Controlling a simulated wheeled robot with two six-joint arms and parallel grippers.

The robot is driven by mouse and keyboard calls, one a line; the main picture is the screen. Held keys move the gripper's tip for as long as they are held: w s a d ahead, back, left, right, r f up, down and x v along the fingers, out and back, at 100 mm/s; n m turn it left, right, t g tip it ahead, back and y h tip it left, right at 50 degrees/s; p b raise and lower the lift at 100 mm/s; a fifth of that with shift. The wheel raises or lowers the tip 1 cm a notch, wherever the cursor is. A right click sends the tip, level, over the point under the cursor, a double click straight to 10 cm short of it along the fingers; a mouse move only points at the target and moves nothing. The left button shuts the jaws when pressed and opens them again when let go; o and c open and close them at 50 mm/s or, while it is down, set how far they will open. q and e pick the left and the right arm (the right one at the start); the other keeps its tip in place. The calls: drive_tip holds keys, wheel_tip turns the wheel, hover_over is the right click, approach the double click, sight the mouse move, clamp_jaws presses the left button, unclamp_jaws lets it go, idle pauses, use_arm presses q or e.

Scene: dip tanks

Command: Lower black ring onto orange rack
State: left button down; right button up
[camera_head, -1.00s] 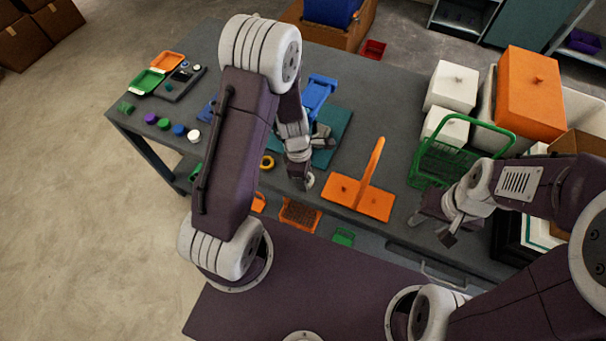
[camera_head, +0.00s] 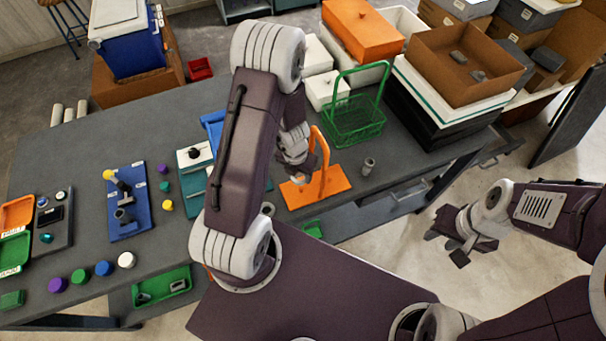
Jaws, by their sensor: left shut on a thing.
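The orange rack (camera_head: 333,186) is a flat plate with a tall bent post, standing on the grey table near its front edge. My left gripper (camera_head: 299,178) is just left of the post, over the left part of the plate. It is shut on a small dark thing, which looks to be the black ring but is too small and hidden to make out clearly. I cannot tell whether that thing touches the rack. My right gripper (camera_head: 461,247) is open and empty, out over the floor beyond the table's front edge.
A green wire basket (camera_head: 354,121) stands behind the rack, with white boxes and an orange-lidded box (camera_head: 362,29) beyond. A small grey cylinder (camera_head: 369,166) is right of the rack. A blue board (camera_head: 127,202) and several coloured caps lie at left.

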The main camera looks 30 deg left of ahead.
use_arm(q)
drive_tip(key=shift+w+d+f, duration=0.1)
drive_tip(key=shift+w+d, duration=0.15)
drive_tip(key=b, duration=0.5)
hover_over(301, 187)
wheel_tip(301, 187, down, 5)
drive_tip(key=shift+s+r, duration=0.1)
drive_tip(key=shift+f+b, duration=2.1)
drive_tip(key=shift+f, duration=0.05)
idle(1.5)
idle(0.4)
drive_tip(key=c, duration=0.6)
unclamp_jaws()
drive_tip(key=shift+o, duration=0.6)
drive_tip(key=o, duration=0.4)
